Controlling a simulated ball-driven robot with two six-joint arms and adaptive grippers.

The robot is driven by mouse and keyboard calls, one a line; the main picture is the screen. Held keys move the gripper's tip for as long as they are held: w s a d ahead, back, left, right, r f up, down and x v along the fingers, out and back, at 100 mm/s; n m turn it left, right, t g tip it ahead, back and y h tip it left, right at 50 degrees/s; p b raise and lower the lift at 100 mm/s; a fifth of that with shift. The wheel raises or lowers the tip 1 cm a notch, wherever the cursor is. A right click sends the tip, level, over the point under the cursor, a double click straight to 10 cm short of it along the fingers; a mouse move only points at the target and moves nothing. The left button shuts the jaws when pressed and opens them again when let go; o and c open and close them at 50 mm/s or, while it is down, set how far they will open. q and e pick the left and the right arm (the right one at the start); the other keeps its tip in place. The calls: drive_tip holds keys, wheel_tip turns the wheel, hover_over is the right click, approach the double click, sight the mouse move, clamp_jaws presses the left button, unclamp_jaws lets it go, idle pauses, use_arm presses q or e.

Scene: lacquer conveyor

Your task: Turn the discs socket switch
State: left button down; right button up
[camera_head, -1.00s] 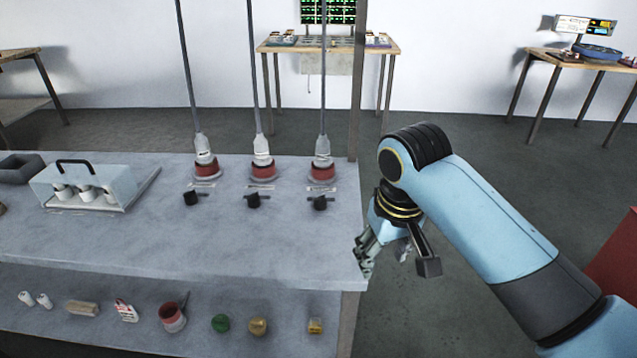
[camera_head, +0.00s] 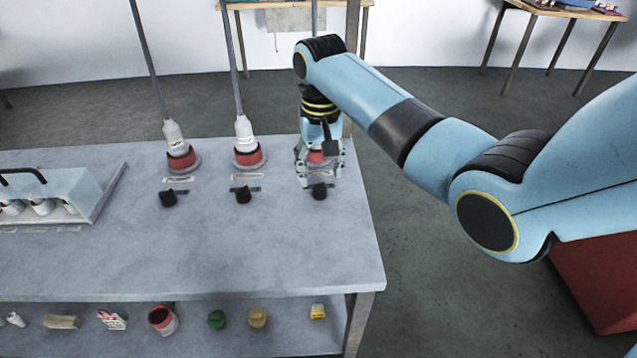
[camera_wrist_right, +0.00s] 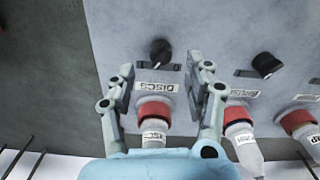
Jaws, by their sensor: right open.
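The discs socket switch is a black knob (camera_head: 319,191) on the grey bench top, at the right end of a row of three knobs. In the right wrist view the knob (camera_wrist_right: 160,50) sits just beyond a label reading DISCS, with the red socket (camera_wrist_right: 154,111) and its white plug below that label. My right gripper (camera_head: 318,180) hangs over this socket in the head view, close behind the knob and partly hiding the socket. In the wrist view the right gripper (camera_wrist_right: 160,75) is open and empty, its fingers spread either side of the label. My left gripper is not in view.
Two more black knobs (camera_head: 243,195) (camera_head: 168,198) and their red sockets stand to the left. A white carrier (camera_head: 85,190) holding cups is at the far left. Cables rise from the plugs. The bench's front strip is clear. A lower shelf (camera_head: 90,340) holds small items.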

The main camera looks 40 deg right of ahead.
sight(320, 185)
drive_tip(key=f, duration=0.3)
drive_tip(key=shift+w+f, duration=0.2)
drive_tip(key=shift+f, duration=0.85)
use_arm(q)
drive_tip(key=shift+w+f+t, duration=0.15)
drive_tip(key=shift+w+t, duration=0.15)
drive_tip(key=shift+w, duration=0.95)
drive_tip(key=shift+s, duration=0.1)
use_arm(e)
drive_tip(key=shift+c, duration=0.2)
drive_tip(key=shift+s, duration=0.1)
drive_tip(key=c, duration=0.5)
clamp_jaws()
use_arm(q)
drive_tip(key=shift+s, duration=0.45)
